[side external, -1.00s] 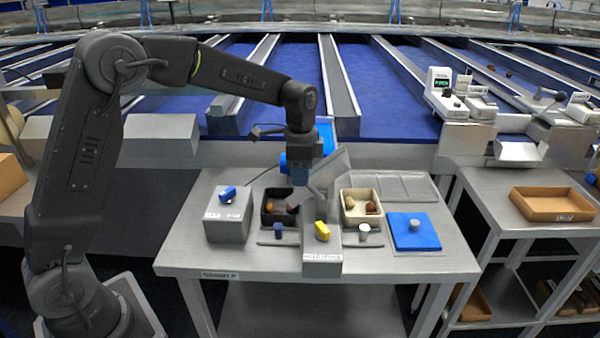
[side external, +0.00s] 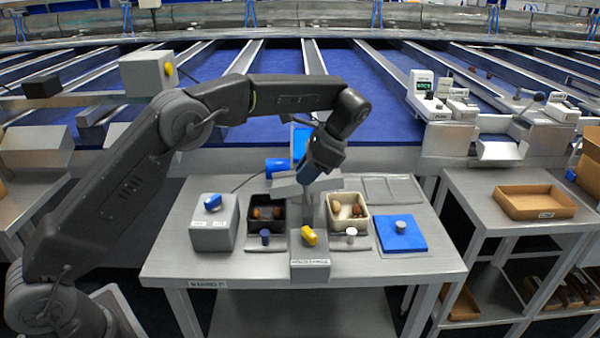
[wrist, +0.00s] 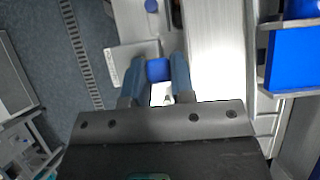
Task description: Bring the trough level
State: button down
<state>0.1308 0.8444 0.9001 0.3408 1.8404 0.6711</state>
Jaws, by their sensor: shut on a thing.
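The grey trough (side external: 284,188) runs crosswise above the table behind the dark tray and the cream tray, partly hidden by my gripper. It looks close to level from the side, but its exact tilt is hard to judge. My gripper (side external: 305,183) comes down at a slant over its middle. In the wrist view my gripper (wrist: 158,78) has both fingers on a small blue block (wrist: 158,69), which looks like a handle. How the block joins the trough is hidden. A blue cylinder (side external: 280,165) sits just behind the trough's left part.
The dark tray (side external: 251,220) and cream tray (side external: 364,218) hold dates. Nearby stand a yellow knob (side external: 309,236), a grey box with a blue knob (side external: 213,203), and a blue pad (side external: 407,243). A cardboard tray (side external: 540,212) is on the right table.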

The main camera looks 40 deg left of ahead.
jog(key=shift+w+d, duration=0.2)
dwell(0.4)
jog(key=c, duration=1)
grip_release()
jog(key=shift+o, duration=0.2)
